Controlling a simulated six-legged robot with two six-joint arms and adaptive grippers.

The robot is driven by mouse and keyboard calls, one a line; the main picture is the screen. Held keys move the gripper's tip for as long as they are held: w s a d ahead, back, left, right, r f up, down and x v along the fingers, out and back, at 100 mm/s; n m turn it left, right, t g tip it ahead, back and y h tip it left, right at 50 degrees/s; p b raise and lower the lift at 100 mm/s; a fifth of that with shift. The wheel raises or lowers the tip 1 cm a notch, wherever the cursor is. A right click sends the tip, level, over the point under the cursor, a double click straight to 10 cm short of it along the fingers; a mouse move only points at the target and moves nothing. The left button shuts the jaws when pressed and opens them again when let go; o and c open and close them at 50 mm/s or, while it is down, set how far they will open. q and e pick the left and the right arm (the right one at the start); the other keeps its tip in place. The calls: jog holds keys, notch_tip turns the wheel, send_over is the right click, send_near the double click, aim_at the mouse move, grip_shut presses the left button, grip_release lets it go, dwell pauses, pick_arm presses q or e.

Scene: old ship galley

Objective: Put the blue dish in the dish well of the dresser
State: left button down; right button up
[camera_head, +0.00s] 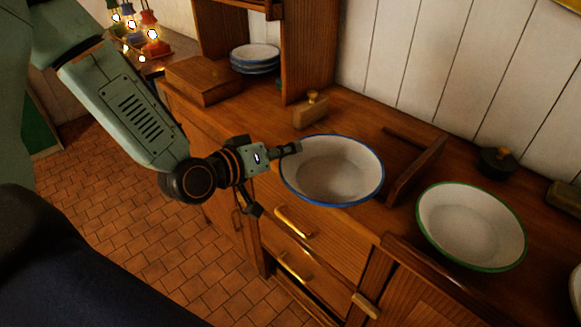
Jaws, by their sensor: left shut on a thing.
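The blue dish (338,182) is a white round basin with a blue rim. It is at or just above the dresser top (365,120), near its front edge and left of a raised wooden divider (415,168). My left gripper (277,176) is at the dish's left rim, shut on it. The gripper's far finger reaches the rim; its other finger shows lower, in front of the drawers. I cannot tell whether the dish's underside touches the wood. No dish well can be made out clearly; the dish hides the wood under it. My right gripper is not in view.
A green-rimmed dish (470,225) sits right of the divider. A wooden block with a knob (311,110) is behind the blue dish, and a dark lidded pot (497,160) is at the back right. Stacked blue-rimmed plates (255,57) and a wooden box (204,80) stand farther left.

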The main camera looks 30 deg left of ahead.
pick_arm(q)
notch_tip(320, 180, down, 4)
jog(key=shift+a+r+b, duration=0.15)
jog(key=shift+r+b, duration=0.1)
jog(key=shift+b, duration=0.35)
jog(key=shift+f, duration=0.1)
jog(key=shift+s+a+f+b, duration=0.2)
jog(key=shift+a+f+b, duration=0.05)
jog(key=shift+f+b, duration=0.2)
jog(key=c, duration=1.5)
grip_release()
jog(key=shift+w+d, duration=0.15)
jog(key=shift+d, duration=0.05)
jog(key=shift+a+r, duration=0.1)
jog(key=shift+r, duration=0.05)
